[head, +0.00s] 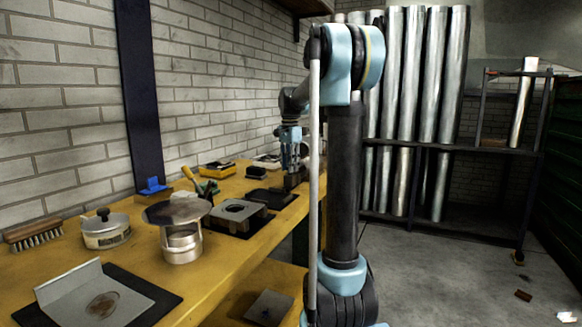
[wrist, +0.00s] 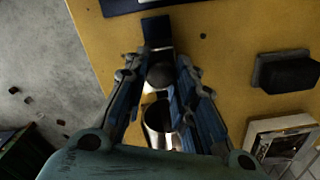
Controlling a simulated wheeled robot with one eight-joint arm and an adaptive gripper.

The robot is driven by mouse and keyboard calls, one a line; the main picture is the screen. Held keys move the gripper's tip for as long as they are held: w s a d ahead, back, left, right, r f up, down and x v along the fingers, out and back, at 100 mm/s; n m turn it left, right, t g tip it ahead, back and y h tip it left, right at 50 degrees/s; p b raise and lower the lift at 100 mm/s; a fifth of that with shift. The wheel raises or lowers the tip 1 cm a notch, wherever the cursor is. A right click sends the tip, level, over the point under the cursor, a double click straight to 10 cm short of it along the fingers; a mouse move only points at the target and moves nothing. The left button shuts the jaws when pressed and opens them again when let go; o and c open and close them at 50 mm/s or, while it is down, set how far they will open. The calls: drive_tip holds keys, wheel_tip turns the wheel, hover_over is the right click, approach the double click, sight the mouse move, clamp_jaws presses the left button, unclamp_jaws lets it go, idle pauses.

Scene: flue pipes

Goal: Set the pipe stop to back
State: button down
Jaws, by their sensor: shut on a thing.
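My gripper (head: 291,178) points down at the far part of the yellow bench, beside a black mat (head: 268,198). In the wrist view my gripper (wrist: 158,68) has its fingers closed around a dark and shiny metal piece (wrist: 160,76), which looks like the pipe stop. A dark flat tab (wrist: 156,30) stands just past the fingertips, seemingly part of the same piece. A shiny round metal part (wrist: 158,125) shows lower between the fingers. The fingers hide much of the piece, and its exact setting cannot be told.
The yellow bench (head: 235,262) holds a capped metal flue piece (head: 182,242), a round tin (head: 106,232), a brush (head: 33,233), and a square plate with a hole (head: 237,211). A dark block (wrist: 286,72) lies right of my gripper in the wrist view. Tall pipes (head: 430,100) stand behind.

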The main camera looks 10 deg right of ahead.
drive_tip(key=c, duration=1.3)
unclamp_jaws()
drive_tip(key=shift+s+a, duration=0.1)
drive_tip(key=shift+a, duration=0.05)
wheel_tip(320, 180, up, 12)
